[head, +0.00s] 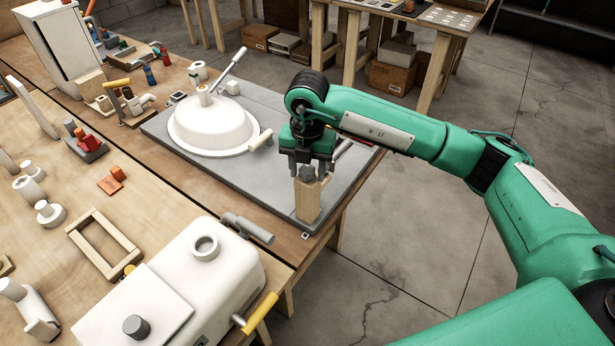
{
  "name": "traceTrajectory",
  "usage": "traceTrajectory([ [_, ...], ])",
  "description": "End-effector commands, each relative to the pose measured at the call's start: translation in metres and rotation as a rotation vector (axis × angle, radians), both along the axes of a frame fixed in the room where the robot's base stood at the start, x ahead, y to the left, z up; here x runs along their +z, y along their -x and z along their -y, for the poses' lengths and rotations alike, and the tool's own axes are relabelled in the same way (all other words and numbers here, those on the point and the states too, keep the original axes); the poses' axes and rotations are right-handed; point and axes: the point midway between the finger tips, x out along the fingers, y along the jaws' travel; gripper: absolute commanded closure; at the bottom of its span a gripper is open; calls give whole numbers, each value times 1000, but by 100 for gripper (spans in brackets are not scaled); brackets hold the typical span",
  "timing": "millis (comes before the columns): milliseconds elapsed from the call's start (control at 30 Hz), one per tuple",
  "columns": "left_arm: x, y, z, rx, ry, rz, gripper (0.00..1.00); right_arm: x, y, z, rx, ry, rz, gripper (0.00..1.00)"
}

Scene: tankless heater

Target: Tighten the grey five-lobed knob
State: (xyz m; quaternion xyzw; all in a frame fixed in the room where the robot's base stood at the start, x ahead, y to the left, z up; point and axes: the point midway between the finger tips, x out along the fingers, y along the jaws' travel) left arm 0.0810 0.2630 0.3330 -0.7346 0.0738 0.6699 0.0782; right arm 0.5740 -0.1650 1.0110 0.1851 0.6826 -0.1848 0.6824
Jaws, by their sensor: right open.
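The grey five-lobed knob (307,173) sits on top of an upright wooden block (307,199) at the near right corner of a grey board. My right gripper (307,169) points down over the block, its two fingers apart on either side of the knob. Whether the fingers touch the knob cannot be made out. The arm partly covers the board behind it. My left gripper is not in view.
A white dome-shaped part (212,128) with a lever stands on the grey board (190,165) left of my gripper. A white tank (185,290) with a yellow-handled valve is in the near foreground. Wooden tables carry several loose fittings. Open floor lies to the right.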

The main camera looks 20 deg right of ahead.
Motion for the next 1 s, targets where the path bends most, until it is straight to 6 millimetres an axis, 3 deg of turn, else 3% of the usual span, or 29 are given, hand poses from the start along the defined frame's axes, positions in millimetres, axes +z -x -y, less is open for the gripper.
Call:
traceTrajectory([
  [100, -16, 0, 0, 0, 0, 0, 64, -4, -1, 0, 132, 1, 3, 53],
  [233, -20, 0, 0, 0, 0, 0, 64, -2, 0, 1, 217, 1, 0, 53],
  [567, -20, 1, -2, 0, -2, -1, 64, 0, 0, 0, 236, 1, 0, 53],
  [867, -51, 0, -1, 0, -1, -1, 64, -6, -1, 0, 538, 1, 2, 53],
  [1000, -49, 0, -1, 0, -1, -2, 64, -4, 0, 1, 547, 2, -1, 53],
])
